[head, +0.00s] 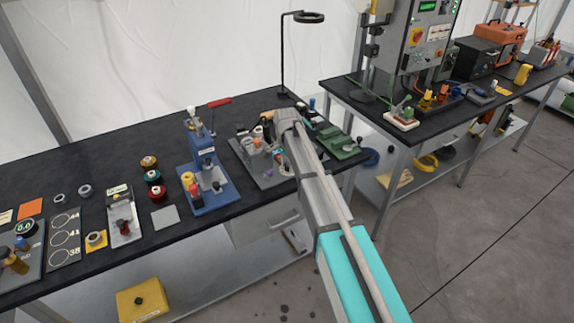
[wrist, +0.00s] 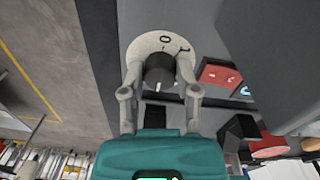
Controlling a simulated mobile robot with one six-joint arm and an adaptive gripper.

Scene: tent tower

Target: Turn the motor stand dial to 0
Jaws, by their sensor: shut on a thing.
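The dial has a black knob (wrist: 159,77) standing on a round pale plate (wrist: 148,43) in the wrist view. The plate carries a dark 0 at its far edge and another dark mark to the right of it. A short white line shows on the near side of the knob. My gripper (wrist: 159,66) is shut on the knob, one finger on each side. In the head view my arm reaches over the motor stand (head: 268,181) on the black bench and hides the dial and the fingertips.
A red block (wrist: 218,75) with white marks sits right of the dial in the wrist view. In the head view a blue press (head: 208,183) stands left of the stand, and a green board (head: 338,143) lies to its right.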

